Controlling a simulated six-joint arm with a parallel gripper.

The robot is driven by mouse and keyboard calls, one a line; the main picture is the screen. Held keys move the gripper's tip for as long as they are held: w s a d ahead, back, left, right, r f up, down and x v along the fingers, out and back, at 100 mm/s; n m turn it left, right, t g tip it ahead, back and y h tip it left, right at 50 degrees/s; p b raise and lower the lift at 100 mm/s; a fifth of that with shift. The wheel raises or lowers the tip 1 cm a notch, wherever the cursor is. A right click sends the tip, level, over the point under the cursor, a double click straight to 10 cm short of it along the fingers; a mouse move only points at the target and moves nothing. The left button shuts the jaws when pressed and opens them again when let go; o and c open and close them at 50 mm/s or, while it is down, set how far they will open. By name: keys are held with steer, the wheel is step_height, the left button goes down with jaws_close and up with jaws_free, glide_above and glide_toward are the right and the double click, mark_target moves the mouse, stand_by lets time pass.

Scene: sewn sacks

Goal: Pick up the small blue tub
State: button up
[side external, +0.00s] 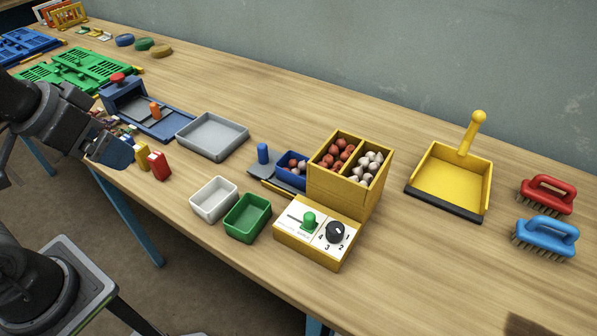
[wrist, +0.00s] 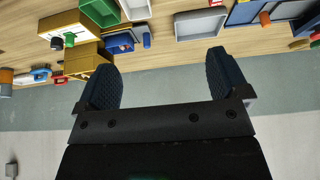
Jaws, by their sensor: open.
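The small blue tub (side external: 289,179) stands at the left side of a yellow two-compartment box (side external: 334,186) and holds some small reddish and pale balls. The tub also shows in the wrist view (wrist: 120,43), above and between my spread fingers in the picture, but well away from them. My gripper (side external: 120,156) is at the left of the side view, near the table's front edge, far to the left of the tub. In the wrist view my gripper (wrist: 166,80) has its two dark fingers wide apart with nothing between them.
A blue peg (side external: 263,153) stands left of the tub. White (side external: 214,211) and green (side external: 233,226) tubs, and a control box (side external: 308,262), sit in front. A grey tray (side external: 185,140) lies between my gripper and the tub. Red and yellow blocks (side external: 158,165) stand beside my gripper.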

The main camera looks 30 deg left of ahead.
steer(key=w+d+r+m+g, duration=0.1)
steer(key=w+d+r+m, duration=0.2)
steer(key=w, duration=0.4)
steer(key=m+g, duration=0.5)
steer(key=m, duration=1)
glide_above(297, 164)
steer(key=s+d, duration=0.2)
steer(key=s, duration=0.1)
step_height(297, 164, down, 8)
steer(key=f, duration=0.1)
step_height(297, 164, down, 13)
steer(key=shift+w+a+r, duration=0.1)
steer(key=shift+w+a, duration=0.05)
steer(key=c, duration=1)
